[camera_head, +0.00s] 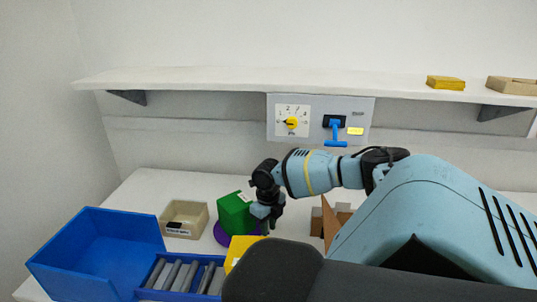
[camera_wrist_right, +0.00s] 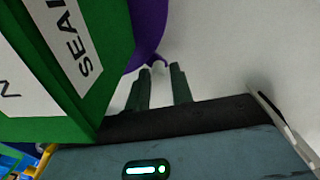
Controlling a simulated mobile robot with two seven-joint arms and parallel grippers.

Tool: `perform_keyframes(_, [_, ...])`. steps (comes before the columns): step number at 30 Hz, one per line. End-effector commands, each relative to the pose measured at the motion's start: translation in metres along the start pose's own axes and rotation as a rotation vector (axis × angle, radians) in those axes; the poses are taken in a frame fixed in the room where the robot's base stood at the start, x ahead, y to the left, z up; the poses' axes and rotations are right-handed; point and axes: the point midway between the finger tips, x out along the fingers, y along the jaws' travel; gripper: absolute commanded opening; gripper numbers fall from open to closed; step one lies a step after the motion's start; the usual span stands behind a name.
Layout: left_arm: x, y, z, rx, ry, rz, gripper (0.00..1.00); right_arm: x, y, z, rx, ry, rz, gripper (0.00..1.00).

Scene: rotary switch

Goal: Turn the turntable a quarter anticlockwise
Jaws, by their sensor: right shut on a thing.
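The turntable (camera_head: 221,236) is a purple disc on the white table, mostly hidden by a green box (camera_head: 234,213) standing on it. In the right wrist view the purple turntable (camera_wrist_right: 149,32) shows beside the green box (camera_wrist_right: 112,25), which bears white labels. A small purple tab (camera_wrist_right: 158,60) sticks out from its edge at the tips of my right gripper's fingers. My right gripper (camera_head: 265,226) is low at the right side of the turntable, shut on this tab; the exact contact is hard to see. It also shows in the right wrist view (camera_wrist_right: 162,78). My left gripper is not in view.
A beige bin (camera_head: 184,220), a blue crate (camera_head: 95,250), a blue tray (camera_head: 150,294) with grey bars and a yellow box (camera_head: 240,248) stand close by. A brown carton (camera_head: 330,222) lies right of my gripper. A panel (camera_head: 320,118) with a yellow dial is on the wall below a shelf.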

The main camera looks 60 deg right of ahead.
Motion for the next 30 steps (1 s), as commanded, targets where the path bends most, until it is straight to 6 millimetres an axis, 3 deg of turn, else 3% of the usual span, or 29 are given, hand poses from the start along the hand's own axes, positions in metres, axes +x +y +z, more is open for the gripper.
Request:
perform_keyframes(1, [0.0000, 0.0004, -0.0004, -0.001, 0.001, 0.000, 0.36, -0.0056, 0.0013, 0.0077, -0.008, -0.029, 0.006, 0.00])
perform_keyframes(20, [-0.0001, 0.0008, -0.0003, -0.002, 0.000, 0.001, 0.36, -0.0064, -0.0011, 0.0083, -0.030, -0.031, -0.001, 0.00])
perform_keyframes(21, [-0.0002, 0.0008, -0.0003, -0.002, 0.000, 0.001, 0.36, -0.0065, -0.0012, 0.0084, -0.029, -0.032, -0.001, 0.26])
perform_keyframes(23, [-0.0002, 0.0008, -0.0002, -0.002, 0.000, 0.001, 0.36, -0.0066, -0.0013, 0.0084, -0.029, -0.032, -0.001, 0.34])
perform_keyframes(30, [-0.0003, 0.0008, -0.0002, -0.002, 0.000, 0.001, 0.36, -0.0062, 0.0003, 0.0082, -0.029, -0.031, 0.003, 0.36])
